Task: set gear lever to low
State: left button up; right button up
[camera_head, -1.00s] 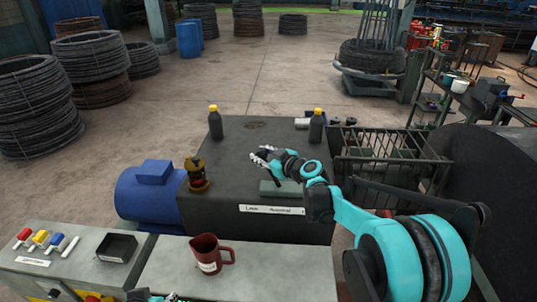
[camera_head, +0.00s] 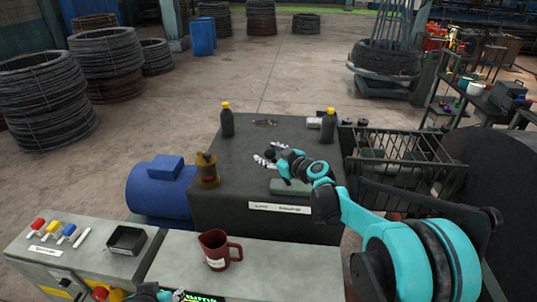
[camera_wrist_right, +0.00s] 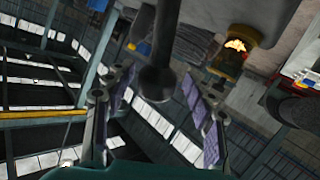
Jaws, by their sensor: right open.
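The gear lever shows in the right wrist view as a dark rod with a round dark knob (camera_wrist_right: 157,84). My right gripper (camera_wrist_right: 158,92) is open, with one finger on each side of the knob; I cannot tell whether they touch it. In the head view my right gripper (camera_head: 266,160) is over the dark gearbox housing (camera_head: 225,215), and the lever is hard to make out there. A white label strip (camera_head: 280,208) with small writing is on the housing's front edge. My left gripper (camera_head: 168,295) is only partly in view at the bottom edge.
Two dark bottles with yellow caps, left (camera_head: 227,121) and right (camera_head: 328,126), stand on the housing's far part. A brass fitting (camera_head: 207,170) is at its left edge. A blue motor (camera_head: 158,193) lies left. A red jug (camera_head: 216,250) stands on the front bench.

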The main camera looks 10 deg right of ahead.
jog(key=v, duration=1.2)
